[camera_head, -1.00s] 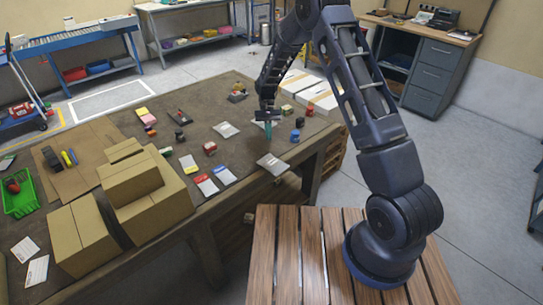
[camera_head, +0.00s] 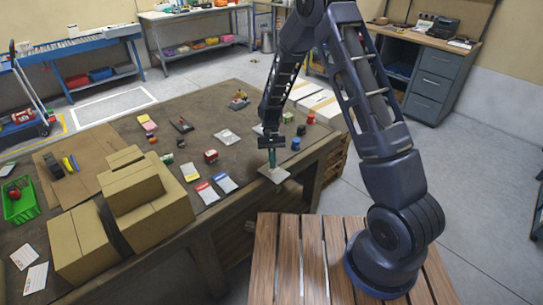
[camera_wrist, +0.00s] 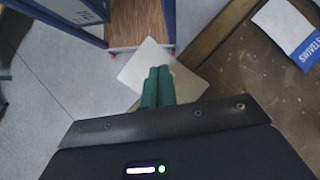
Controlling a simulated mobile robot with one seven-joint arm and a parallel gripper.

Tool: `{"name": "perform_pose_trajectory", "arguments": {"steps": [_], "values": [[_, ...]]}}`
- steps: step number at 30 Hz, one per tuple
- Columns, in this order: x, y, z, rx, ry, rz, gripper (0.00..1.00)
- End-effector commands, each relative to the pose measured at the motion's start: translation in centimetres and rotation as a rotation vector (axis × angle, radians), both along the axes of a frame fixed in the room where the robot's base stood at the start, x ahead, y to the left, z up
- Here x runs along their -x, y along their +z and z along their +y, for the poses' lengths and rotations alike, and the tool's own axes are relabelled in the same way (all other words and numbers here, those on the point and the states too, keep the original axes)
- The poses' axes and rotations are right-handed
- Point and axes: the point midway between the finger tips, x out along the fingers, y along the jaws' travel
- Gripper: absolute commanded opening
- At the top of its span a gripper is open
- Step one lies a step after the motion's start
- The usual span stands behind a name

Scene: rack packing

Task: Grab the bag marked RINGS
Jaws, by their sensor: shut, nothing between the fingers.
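A pale grey flat bag (camera_head: 277,175) lies at the table's near right edge. No marking on it can be read. In the wrist view the bag (camera_wrist: 138,62) shows partly behind my fingertips and reaches past the table edge. My gripper (camera_head: 272,164) points down over this bag with its green fingers together and empty. The wrist view shows the shut fingers (camera_wrist: 159,72) in front of the bag; I cannot tell whether they touch it. Bags with a red label (camera_head: 207,193), a blue label (camera_head: 225,183) and a yellow label (camera_head: 189,172) lie to the left. I cannot read RINGS on any.
Cardboard boxes (camera_head: 150,215) stand at the table's left front. A green basket (camera_head: 20,203) is at the far left. Another grey bag (camera_head: 227,137), a red block (camera_head: 211,156) and a blue jar (camera_head: 296,144) lie nearby. A slatted wooden platform (camera_head: 288,255) is in front.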

Motion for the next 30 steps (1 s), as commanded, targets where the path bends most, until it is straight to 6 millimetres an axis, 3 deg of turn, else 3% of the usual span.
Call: {"name": "perform_pose_trajectory", "arguments": {"steps": [7,17,23,30], "values": [[-0.1,-1.6,0.0,0.001,-0.001,0.000,0.00],[-0.1,-2.0,-0.1,0.003,0.000,0.000,0.00],[-1.7,-2.0,0.1,0.002,-0.001,-0.002,0.00],[-1.8,-2.0,0.0,0.003,-0.002,-0.004,0.00]]}}
